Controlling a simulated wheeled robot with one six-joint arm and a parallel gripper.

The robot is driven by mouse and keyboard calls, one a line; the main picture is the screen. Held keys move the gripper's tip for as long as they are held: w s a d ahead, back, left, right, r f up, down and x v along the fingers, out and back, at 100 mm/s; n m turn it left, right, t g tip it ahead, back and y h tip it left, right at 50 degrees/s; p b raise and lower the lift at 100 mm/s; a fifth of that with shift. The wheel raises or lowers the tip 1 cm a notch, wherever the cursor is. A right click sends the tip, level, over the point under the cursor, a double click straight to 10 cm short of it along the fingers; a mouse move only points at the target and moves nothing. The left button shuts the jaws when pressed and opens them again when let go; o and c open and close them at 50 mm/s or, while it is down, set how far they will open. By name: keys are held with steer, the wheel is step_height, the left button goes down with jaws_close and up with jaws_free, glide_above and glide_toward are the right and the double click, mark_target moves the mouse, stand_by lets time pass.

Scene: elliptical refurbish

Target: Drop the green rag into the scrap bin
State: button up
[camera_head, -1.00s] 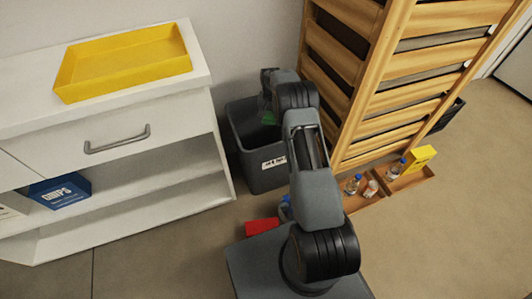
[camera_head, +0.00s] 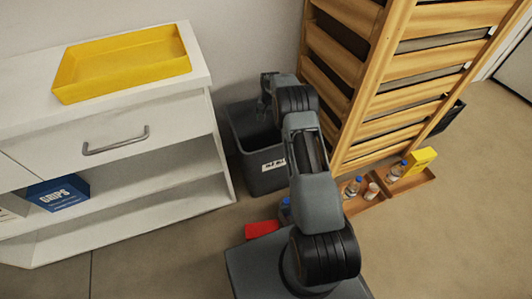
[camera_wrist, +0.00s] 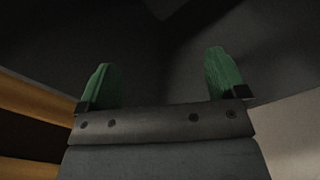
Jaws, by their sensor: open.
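The scrap bin (camera_head: 265,175) is a dark grey, open-topped bin with a white label, standing between the white cabinet and the wooden slatted unit. My gripper (camera_head: 264,103) is over the bin's opening. In the wrist view my gripper (camera_wrist: 161,80) is open, with two green fingers spread wide and nothing visible between them. Dark grey bin walls fill the view beyond the fingers. The green rag cannot be made out in either current view; the bin's floor is hidden in shadow and behind my arm.
A yellow tray (camera_head: 122,66) sits on the white cabinet (camera_head: 190,120) at left. A blue box (camera_head: 58,193) is on its shelf. The wooden unit (camera_head: 350,85) stands close on the right. Bottles and a yellow box (camera_head: 420,161) are in low wooden trays. A red object (camera_head: 262,229) lies near my base.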

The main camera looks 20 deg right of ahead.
step_height(320, 180, up, 14)
steer(key=p, duration=0.4)
steer(key=shift+f, duration=0.15)
stand_by(0.3)
steer(key=s+a+r+n+t+p, duration=0.1)
steer(key=s+a+r+p, duration=0.3)
steer(key=r, duration=0.6)
steer(key=s+a+r+n+p, duration=0.1)
steer(key=s+a+r+p, duration=0.1)
steer(key=s+r+p, duration=0.6)
steer(key=s+a+r+n+t+p, duration=0.1)
steer(key=s+a+r+p, duration=0.15)
steer(key=r, duration=0.95)
steer(key=s+a+r+n+p, duration=0.1)
steer(key=s+a+r+p, duration=0.1)
steer(key=s+r+p, duration=0.3)
steer(key=s+a+r+n+t+p, duration=0.1)
steer(key=s+r+p, duration=0.5)
steer(key=s, duration=0.8)
steer(key=shift+a+n+t+p, duration=0.3)
steer(key=shift+a+n+p, duration=0.2)
steer(key=shift+a+p, duration=0.25)
steer(key=shift+s+f, duration=0.15)
steer(key=shift+s, duration=0.25)
steer(key=shift+c, duration=0.3)
